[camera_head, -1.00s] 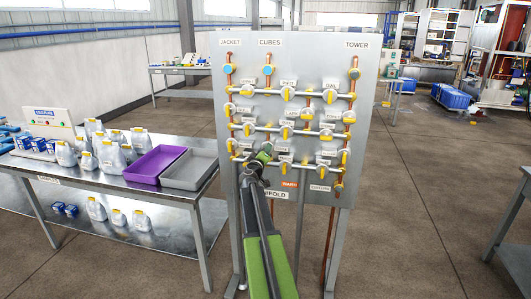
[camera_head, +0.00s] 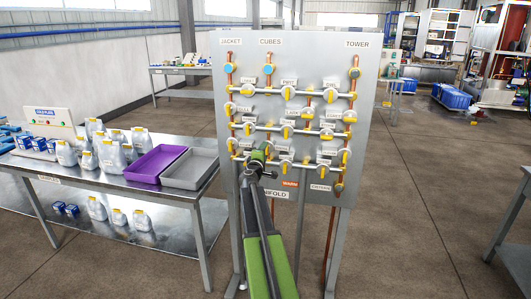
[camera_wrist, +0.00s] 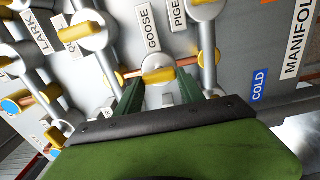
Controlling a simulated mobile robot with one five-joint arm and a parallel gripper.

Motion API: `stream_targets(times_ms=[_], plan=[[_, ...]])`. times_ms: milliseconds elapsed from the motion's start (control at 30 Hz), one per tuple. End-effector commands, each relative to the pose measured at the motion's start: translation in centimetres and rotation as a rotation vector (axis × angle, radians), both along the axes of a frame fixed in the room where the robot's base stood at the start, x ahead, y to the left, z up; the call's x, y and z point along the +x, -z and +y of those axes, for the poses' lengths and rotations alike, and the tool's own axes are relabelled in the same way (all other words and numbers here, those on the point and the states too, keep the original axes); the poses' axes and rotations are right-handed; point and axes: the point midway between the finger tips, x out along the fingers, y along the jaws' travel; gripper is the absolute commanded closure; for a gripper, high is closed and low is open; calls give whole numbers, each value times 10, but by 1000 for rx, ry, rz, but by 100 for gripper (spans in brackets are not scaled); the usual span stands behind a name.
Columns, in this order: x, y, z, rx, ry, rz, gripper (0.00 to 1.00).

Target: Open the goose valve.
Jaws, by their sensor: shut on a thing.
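The goose valve (camera_wrist: 158,70) shows in the wrist view below its GOOSE label (camera_wrist: 150,27). It has a round pale body and a yellow handle that lies roughly level in that picture. My gripper (camera_wrist: 160,88) has its two dark green fingers on either side of the valve, shut on the yellow handle. The exact contact is partly hidden by the fingers and the dark palm edge. In the head view my gripper (camera_head: 258,155) is at the lower left of the valve panel (camera_head: 365,95) and covers the goose valve there.
Other yellow-handled valves stand close around, including those by the PIGEON (camera_wrist: 178,14) and LARK (camera_wrist: 41,33) labels. Copper and silver pipes run across the panel. A steel table (camera_head: 120,190) with a purple tray (camera_head: 155,164) and a grey tray (camera_head: 190,169) stands left.

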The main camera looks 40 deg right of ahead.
Motion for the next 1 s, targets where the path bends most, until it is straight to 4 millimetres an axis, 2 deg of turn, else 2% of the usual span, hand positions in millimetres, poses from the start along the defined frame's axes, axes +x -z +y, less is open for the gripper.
stream_targets(times_ms=[533,567,600,700,1000], plan=[[3,1,4,-11,-10,20,95],[3,1,4,-11,-10,20,52],[3,1,4,-12,-9,19,47],[2,1,3,-12,-7,19,34],[0,0,1,-12,-2,20,33]])
